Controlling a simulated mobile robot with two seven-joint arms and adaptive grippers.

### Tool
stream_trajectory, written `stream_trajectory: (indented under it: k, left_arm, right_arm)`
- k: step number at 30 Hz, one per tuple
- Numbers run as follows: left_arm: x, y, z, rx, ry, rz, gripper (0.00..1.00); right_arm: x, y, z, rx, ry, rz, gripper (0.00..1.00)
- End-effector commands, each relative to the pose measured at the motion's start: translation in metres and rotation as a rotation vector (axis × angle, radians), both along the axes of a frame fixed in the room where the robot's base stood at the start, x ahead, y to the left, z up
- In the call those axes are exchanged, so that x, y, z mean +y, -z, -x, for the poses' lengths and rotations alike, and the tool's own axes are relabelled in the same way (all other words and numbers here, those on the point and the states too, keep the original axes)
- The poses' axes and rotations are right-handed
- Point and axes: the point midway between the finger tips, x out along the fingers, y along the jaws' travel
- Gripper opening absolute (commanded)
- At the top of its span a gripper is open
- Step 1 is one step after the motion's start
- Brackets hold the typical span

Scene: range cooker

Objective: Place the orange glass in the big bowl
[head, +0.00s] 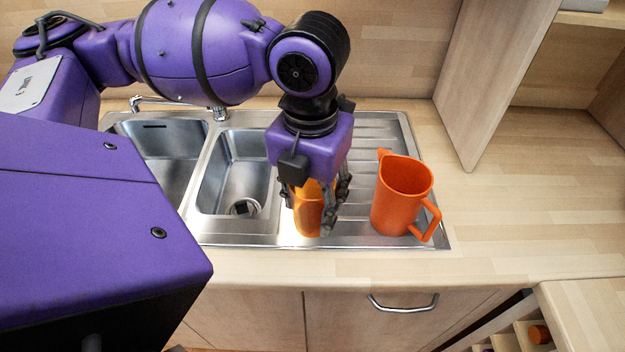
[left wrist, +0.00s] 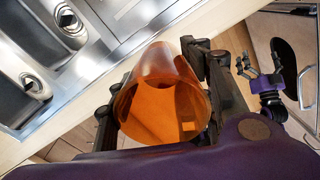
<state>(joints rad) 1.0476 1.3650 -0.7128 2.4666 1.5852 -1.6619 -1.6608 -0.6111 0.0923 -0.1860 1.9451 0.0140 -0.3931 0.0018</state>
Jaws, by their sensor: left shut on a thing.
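My left gripper (head: 315,205) is shut on the orange glass (head: 308,212), over the sink's ribbed drainer between the small bowl and the jug. In the left wrist view the see-through glass (left wrist: 165,105) sits between the fingers, its open rim toward the camera. I cannot tell whether its base touches the drainer. The big bowl (head: 172,150) is the larger steel basin at the left of the sink; my arm and body hide part of it. My right gripper (left wrist: 262,75) shows small in the left wrist view, with its fingers apart and nothing between them.
An orange jug (head: 398,200) stands on the drainer just right of my left gripper. The small bowl (head: 238,175) lies between the glass and the big bowl. A tap (head: 218,112) stands behind the bowls. A wooden panel (head: 490,75) rises at the right; the counter (head: 500,215) before it is clear.

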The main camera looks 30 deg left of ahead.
Motion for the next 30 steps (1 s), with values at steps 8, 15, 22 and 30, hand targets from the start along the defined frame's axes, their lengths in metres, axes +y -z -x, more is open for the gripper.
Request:
stream_trajectory:
  k: [8,15,22,30]
  left_arm:
    - [-0.006,-0.005,0.008,-0.001,-0.011,0.0,0.13]
    - [-0.003,-0.005,0.006,-0.001,-0.278,0.0,0.13]
    - [0.003,-0.005,-0.009,0.0,-0.827,0.001,0.13]
    - [0.005,0.0,-0.03,0.002,-1.472,0.0,0.13]
  right_arm:
    - [0.001,-0.001,-0.002,-0.002,-0.002,-0.001,1.0]
    - [0.002,-0.002,-0.006,-0.009,-0.004,-0.002,1.0]
    - [0.003,-0.003,-0.009,-0.014,-0.005,-0.003,1.0]
    - [0.004,-0.003,-0.009,-0.014,-0.003,-0.005,1.0]
